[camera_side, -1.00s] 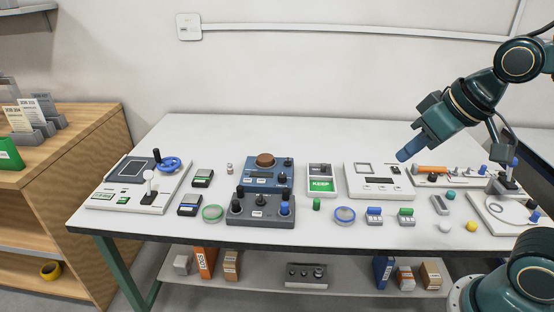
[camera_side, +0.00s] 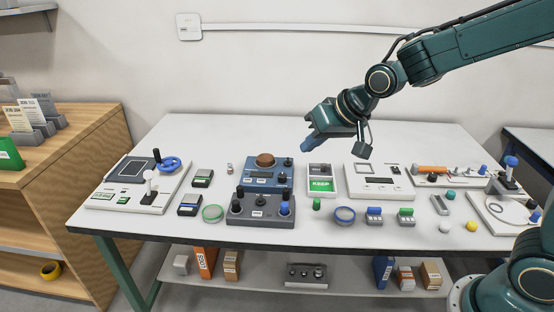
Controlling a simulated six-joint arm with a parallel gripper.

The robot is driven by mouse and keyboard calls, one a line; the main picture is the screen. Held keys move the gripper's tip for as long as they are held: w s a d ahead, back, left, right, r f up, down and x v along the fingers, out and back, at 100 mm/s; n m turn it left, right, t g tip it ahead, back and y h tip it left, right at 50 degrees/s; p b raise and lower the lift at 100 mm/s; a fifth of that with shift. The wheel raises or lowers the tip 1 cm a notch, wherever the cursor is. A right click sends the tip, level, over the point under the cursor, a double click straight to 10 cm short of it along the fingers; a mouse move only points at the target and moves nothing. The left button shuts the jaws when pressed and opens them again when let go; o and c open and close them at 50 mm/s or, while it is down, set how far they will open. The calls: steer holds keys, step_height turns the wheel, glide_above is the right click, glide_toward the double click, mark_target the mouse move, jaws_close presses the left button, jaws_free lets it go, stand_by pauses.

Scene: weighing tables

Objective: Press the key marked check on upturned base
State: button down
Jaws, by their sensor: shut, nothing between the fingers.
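My gripper (camera_side: 308,146) is shut and empty, its blue fingertips pointing down and left. In the picture it sits just above and right of the blue box (camera_side: 249,180) and above the tray with the green KEEP card (camera_side: 321,184); it appears clear of both. The blue box carries a brown round knob (camera_side: 265,159), a black knob and small pale labels. In front of it is a dark grey box (camera_side: 240,218) with black knobs, a blue knob and a label. These labels are too small to read, so I cannot tell which key is marked check or which unit is the upturned base.
A white panel (camera_side: 352,185) with a display lies right of the KEEP tray. Small devices (camera_side: 374,215), rings and balls line the front. The table's back strip (camera_side: 230,130) is clear.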

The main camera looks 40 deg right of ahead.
steer(key=w+a+f+m, duration=0.1)
steer(key=w+a+f, duration=0.1)
steer(key=w+f, duration=0.45)
steer(key=m+t+y, duration=0.1)
glide_above(261, 215)
step_height(261, 215, down, 7)
steer(key=shift+r, duration=0.2)
steer(key=shift+w+f, duration=0.1)
steer(key=shift+f, duration=0.05)
steer(key=shift+f, duration=4.25)
steer(key=shift+f, duration=0.8)
steer(key=shift+r, duration=0.8)
steer(key=shift+r, duration=0.15)
